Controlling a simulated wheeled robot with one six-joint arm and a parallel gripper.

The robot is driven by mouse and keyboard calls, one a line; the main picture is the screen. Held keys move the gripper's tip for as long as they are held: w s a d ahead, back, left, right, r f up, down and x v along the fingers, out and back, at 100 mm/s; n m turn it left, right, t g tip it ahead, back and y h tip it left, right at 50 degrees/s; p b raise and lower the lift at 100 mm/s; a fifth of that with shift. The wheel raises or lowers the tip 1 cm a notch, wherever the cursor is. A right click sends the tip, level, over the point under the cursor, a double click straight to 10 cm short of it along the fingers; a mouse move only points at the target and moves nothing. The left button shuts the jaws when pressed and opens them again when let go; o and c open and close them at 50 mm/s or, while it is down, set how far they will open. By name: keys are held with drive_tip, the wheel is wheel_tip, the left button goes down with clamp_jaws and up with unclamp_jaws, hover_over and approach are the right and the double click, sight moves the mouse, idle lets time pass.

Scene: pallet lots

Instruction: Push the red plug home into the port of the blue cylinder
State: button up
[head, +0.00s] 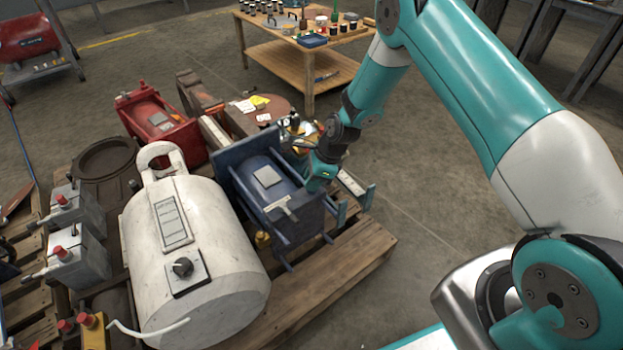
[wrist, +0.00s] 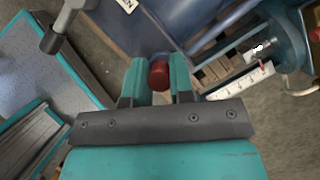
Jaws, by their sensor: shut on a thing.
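The blue cylinder (head: 268,188) lies in a blue frame on the wooden pallet, right of the big white tank. Its blue surface (wrist: 150,22) fills the upper middle of the wrist view. My gripper (wrist: 159,80) has its two teal fingers shut on the red plug (wrist: 159,74), one on each side. The plug's rounded red end shows between the fingertips, by the blue surface; I cannot tell whether it touches. In the head view my gripper (head: 320,172) is at the right side of the blue cylinder, and the plug is hidden there. I cannot make out the port.
The white tank (head: 190,260) stands close left of the blue cylinder. A red machine (head: 158,122) is behind it. A white ruler-like strip (wrist: 240,82) is right of my gripper. The pallet (head: 350,262) has bare boards at front right. A wooden table (head: 312,50) stands behind; the right floor is open.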

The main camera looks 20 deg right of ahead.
drive_tip(key=shift+s+f+b, duration=0.1)
drive_tip(key=shift+f+b, duration=0.35)
drive_tip(key=shift+f, duration=0.35)
drive_tip(key=o, duration=0.9)
drive_tip(key=shift+c, duration=0.2)
drive_tip(key=shift+o, duration=0.5)
drive_tip(key=shift+f, duration=0.15)
drive_tip(key=shift+s+a, duration=0.1)
drive_tip(key=shift+s, duration=0.1)
drive_tip(key=w+p+v, duration=0.2)
drive_tip(key=p+v, duration=0.3)
drive_tip(key=v, duration=1.4)
drive_tip(key=shift+s+r+p, duration=0.25)
drive_tip(key=shift+s+p, duration=0.15)
drive_tip(key=shift+s, duration=0.1)
drive_tip(key=shift+a, duration=0.15)
